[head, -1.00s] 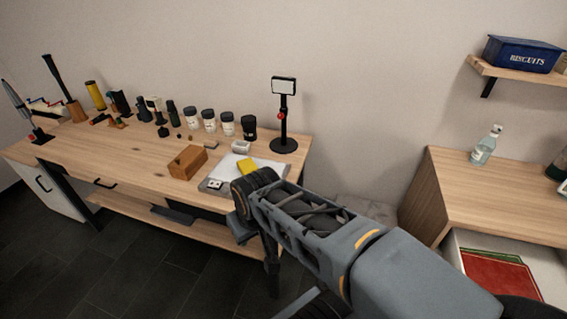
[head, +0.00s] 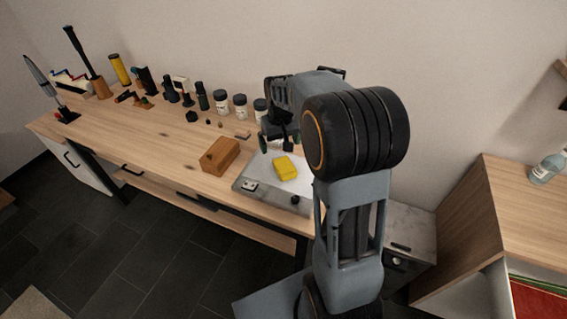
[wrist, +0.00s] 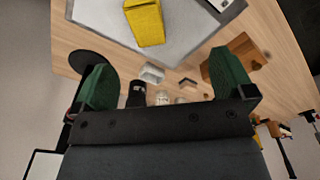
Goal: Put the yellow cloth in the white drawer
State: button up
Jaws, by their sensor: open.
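The yellow cloth (head: 285,168) is a small folded block lying on a white sheet on a grey mat (head: 247,186) at the table's right end. It also shows at the top of the wrist view (wrist: 145,22). My gripper (head: 280,145) is over the table behind the cloth, apart from it. In the wrist view its green-padded fingers (wrist: 165,78) are spread wide with nothing between them. A white drawer front (head: 88,170) with a black handle shows under the table's left end and looks shut.
A wooden block (head: 220,155) lies left of the mat. Jars (head: 221,102), bottles and tools line the table's back edge. The middle left of the tabletop (head: 140,135) is clear. A wooden cabinet (head: 480,215) stands to the right.

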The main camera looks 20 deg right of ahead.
jog(key=w+d+f+p, duration=0.1)
jog(key=w+d+f, duration=0.2)
jog(key=w, duration=0.1)
send_over(284, 165)
jog(key=shift+g, duration=0.4)
notch_tip(284, 165, down, 7)
jog(key=shift+a+f+p, duration=0.1)
jog(key=shift+f+p, duration=0.1)
jog(key=shift+p, duration=0.1)
jog(key=shift+f+p, duration=0.65)
jog(key=shift+f, duration=2.5)
jog(key=shift+c, duration=0.3)
jog(key=shift+s, duration=0.1)
jog(key=c, duration=1)
jog(key=shift+r, duration=0.15)
